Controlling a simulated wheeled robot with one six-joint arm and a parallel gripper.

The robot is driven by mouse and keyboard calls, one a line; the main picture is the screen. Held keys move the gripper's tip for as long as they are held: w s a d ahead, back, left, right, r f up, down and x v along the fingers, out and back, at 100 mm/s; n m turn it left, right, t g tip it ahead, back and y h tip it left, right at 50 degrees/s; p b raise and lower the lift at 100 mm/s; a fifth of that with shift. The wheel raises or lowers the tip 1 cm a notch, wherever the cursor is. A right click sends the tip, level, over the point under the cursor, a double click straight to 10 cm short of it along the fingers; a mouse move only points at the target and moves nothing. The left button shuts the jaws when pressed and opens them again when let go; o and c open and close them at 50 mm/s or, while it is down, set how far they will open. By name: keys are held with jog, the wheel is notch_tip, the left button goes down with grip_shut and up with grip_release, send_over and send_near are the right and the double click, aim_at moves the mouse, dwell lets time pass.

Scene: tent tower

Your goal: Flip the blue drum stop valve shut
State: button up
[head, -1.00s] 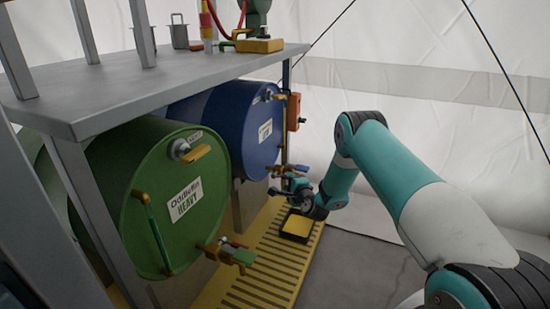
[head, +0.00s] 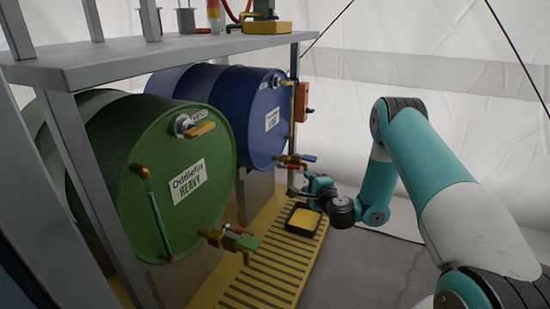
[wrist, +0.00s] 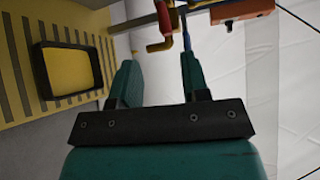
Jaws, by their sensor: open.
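The blue drum (head: 240,115) lies on its side under the grey shelf, behind the green drum. Its stop valve (head: 288,161) sticks out low on the drum's front face, with a blue lever (head: 305,157) pointing right in the head view. In the wrist view the yellow-and-red valve (wrist: 163,25) is at the top, and the blue lever (wrist: 186,38) shows close to the right fingertip. My gripper (head: 302,185) is open and empty, just below and in front of the valve. In the wrist view its two teal fingers (wrist: 158,78) stand apart. Whether a finger touches the lever is unclear.
The green drum (head: 150,200) has a similar valve with a green lever (head: 243,241) at the near left. A yellow-black tray (head: 303,220) sits on the slatted yellow platform (head: 265,275) below my gripper. An orange box (head: 302,101) hangs on the post above the valve.

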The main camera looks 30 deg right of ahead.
jog(key=s+b, duration=0.6)
jog(key=b, duration=0.6)
jog(key=a+r+n+y+p, duration=0.4)
jog(key=a+r+p, duration=0.3)
jog(key=r, duration=0.3)
jog(key=s+a+r+n+g+y+p, duration=0.1)
jog(key=a+r+n+y+p, duration=0.3)
jog(key=a+r+p, duration=0.4)
jog(key=shift+s+a+r+n+g+y, duration=0.35)
jog(key=shift+r+n, duration=0.55)
jog(key=shift+r, duration=0.65)
jog(key=shift+w, duration=0.1)
